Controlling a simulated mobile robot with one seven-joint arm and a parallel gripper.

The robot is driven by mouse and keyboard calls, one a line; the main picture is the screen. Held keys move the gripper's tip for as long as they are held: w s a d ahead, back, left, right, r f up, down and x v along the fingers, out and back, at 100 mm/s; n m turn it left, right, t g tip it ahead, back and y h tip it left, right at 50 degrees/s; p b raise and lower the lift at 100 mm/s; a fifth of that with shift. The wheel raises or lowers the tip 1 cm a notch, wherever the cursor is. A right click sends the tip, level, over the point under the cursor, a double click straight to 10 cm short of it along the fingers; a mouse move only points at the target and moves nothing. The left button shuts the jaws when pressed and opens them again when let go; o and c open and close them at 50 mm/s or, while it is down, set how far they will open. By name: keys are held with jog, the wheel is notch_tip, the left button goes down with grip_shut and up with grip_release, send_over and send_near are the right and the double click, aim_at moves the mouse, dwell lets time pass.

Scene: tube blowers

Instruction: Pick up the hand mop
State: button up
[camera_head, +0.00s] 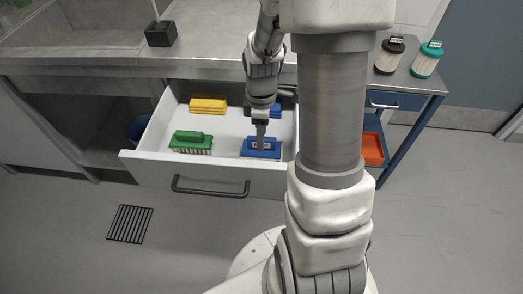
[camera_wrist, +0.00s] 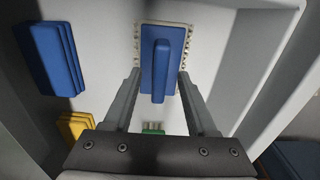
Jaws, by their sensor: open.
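A blue block with a raised grip bar and a cream fringe, which looks like the hand mop (camera_head: 264,152), lies in the open drawer at its front right. In the wrist view the hand mop (camera_wrist: 174,45) lies fringe down, with its bar running lengthwise between my fingers. My gripper (camera_head: 261,142) points down over it, and its fingers (camera_wrist: 159,78) are open on either side of the bar. Whether they touch it I cannot tell.
The open white drawer (camera_head: 158,146) also holds a green brush (camera_head: 191,142), a yellow block (camera_head: 208,104) and another blue block (camera_wrist: 46,58). The drawer walls stand close to the right of the hand mop.

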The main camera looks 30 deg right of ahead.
notch_tip(320, 180, down, 2)
jog(key=shift+f, duration=0.1)
grip_shut()
dwell(0.5)
notch_tip(320, 180, up, 10)
jog(key=p, duration=0.3)
jog(key=c, duration=0.6)
grip_release()
jog(key=shift+c, duration=0.2)
grip_shut()
